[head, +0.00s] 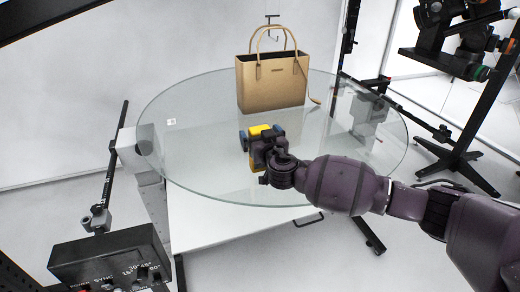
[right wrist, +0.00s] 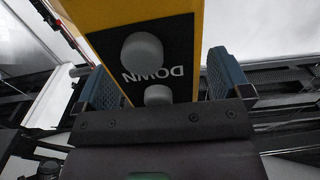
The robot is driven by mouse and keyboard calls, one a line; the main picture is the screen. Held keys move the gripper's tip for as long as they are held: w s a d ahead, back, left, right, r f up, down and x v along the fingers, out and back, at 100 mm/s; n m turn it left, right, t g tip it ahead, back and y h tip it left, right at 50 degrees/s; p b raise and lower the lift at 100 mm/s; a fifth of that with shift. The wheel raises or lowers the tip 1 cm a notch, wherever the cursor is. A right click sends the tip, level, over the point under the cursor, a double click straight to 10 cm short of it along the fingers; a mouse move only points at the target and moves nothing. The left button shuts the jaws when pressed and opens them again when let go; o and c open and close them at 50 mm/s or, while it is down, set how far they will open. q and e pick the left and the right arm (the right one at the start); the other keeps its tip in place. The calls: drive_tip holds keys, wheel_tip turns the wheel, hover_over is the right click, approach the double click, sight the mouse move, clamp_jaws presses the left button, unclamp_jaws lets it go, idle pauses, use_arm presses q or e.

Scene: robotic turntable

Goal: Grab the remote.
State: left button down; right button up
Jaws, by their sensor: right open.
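The remote (head: 259,130) is yellow with a black face, and in the head view it shows at my right gripper, over the front part of the glass disc. In the right wrist view the remote (right wrist: 185,68) is close up, with grey round buttons and the word DOWN. My right gripper (head: 261,136) is open, with one blue finger on each side of the remote. In the right wrist view the right gripper (right wrist: 165,85) has the remote between its fingers; I cannot tell whether they touch it. The gripper hides part of the remote in the head view. My left gripper is not in view.
A round glass turntable (head: 190,125) fills the middle. A tan handbag (head: 272,85) stands at its back. A black control box (head: 110,262) is at the lower left. A black stand (head: 455,155) is at the right. The disc's left part is mostly clear.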

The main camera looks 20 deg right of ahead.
drive_tip(key=c, duration=1.2)
drive_tip(key=shift+c, duration=0.6)
drive_tip(key=shift+r, duration=0.1)
